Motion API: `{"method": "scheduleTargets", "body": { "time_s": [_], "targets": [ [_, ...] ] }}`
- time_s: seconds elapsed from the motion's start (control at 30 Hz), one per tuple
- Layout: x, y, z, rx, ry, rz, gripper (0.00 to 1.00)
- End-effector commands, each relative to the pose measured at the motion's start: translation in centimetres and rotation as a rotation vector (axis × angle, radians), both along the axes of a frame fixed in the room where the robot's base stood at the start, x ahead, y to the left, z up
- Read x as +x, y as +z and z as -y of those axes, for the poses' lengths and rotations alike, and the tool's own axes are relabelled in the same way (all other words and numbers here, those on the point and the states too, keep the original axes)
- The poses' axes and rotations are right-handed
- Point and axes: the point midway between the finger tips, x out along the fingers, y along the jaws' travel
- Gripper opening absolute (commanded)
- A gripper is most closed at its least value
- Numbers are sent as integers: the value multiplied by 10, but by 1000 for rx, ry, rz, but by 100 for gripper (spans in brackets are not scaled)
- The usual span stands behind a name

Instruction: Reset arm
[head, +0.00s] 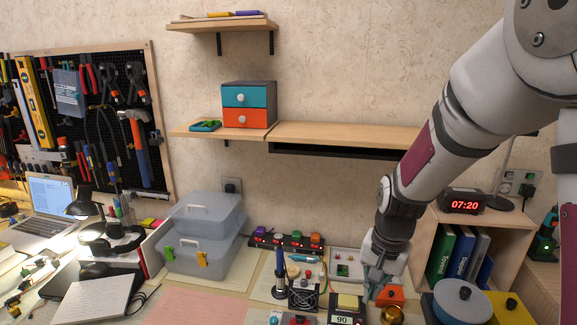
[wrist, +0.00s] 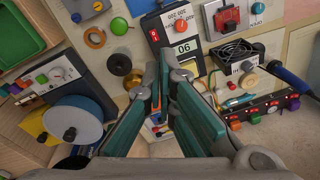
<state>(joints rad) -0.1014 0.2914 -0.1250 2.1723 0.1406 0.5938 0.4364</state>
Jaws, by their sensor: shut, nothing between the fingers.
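My gripper (head: 372,290) hangs at the end of my arm at the lower right of the head view, low over the cluttered desk. In the wrist view its teal-padded fingers (wrist: 164,78) come together at their tips. It is shut and holds nothing. In the head view it is close beside an orange block (head: 390,295); I cannot tell whether they touch. The desk surface right under the fingertips is partly hidden.
A device with a blue disc (head: 462,298), a black fan (head: 303,295) and a strip with coloured knobs (head: 287,243) crowd the desk around my gripper. Clear storage boxes (head: 195,258) stand left. A shelf (head: 345,136) and a cubby with binders (head: 450,250) bound the space.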

Motion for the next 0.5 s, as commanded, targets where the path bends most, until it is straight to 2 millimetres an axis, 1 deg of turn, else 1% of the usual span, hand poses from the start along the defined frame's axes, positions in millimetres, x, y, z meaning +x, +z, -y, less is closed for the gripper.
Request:
{"method": "scheduleTargets", "body": {
  "time_s": [0.03, 0.1, 0.17, 0.2, 0.27, 0.3, 0.37, 0.5],
  "targets": [
    [-7, 21, 0, 3, 27, 26, 0],
    [-19, 44, 0, 3, 71, 54, 0],
    [-31, 62, -1, 2, 110, 79, 0],
    [-39, 73, -1, 0, 135, 93, 0],
    [-52, 90, -1, -7, 172, 117, 0],
    [-61, 100, 0, -12, 196, 132, 0],
    [-75, 114, 0, -21, 234, 156, 0],
    [-109, 142, 1, -50, 319, 210, 0]
  ]
}}
